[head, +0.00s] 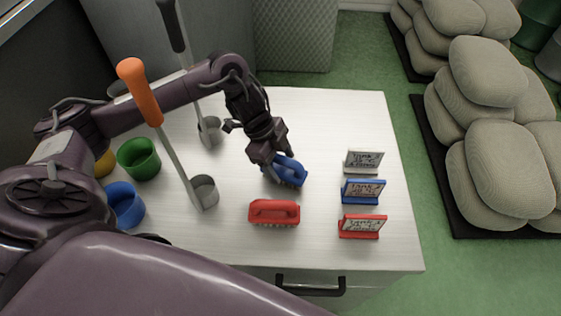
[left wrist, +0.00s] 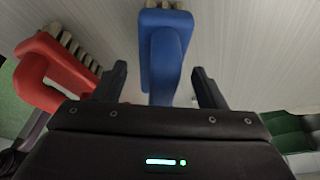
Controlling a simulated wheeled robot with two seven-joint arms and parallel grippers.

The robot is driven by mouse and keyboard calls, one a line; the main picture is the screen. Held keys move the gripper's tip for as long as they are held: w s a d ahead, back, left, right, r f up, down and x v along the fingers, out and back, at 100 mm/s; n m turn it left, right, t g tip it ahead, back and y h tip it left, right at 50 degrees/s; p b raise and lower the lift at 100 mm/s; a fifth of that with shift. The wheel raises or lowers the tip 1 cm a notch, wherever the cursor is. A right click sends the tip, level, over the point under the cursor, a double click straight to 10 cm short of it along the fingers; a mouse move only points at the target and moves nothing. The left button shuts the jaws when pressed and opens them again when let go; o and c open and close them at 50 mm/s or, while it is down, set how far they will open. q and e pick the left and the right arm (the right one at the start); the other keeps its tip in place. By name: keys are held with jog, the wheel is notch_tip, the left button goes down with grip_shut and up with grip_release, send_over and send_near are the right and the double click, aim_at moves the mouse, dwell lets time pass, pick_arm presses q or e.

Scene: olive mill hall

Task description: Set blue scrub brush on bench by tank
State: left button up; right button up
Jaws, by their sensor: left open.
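The blue scrub brush (head: 291,171) lies on the white bench top (head: 320,115), near its middle. My left gripper (head: 274,163) is at the brush's left end, reaching down from above. In the left wrist view the blue brush (left wrist: 166,45) points away from between the two open fingers (left wrist: 158,85), with clear gaps at both sides of its handle. A red scrub brush (head: 274,212) lies in front of the blue one, and it also shows in the left wrist view (left wrist: 50,72). My right gripper is not in view. No tank is clearly seen.
Small signs in white (head: 363,161), blue (head: 363,191) and red (head: 361,227) stand along the bench's right side. Ladles with an orange handle (head: 139,90) and a black handle (head: 172,24), plus green (head: 138,159) and blue cups (head: 125,205), stand left. Stacked sacks (head: 510,165) lie right.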

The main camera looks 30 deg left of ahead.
pick_arm(q)
jog(key=p+v, duration=0.1)
jog(key=v, duration=1)
jog(key=shift+r, duration=0.35)
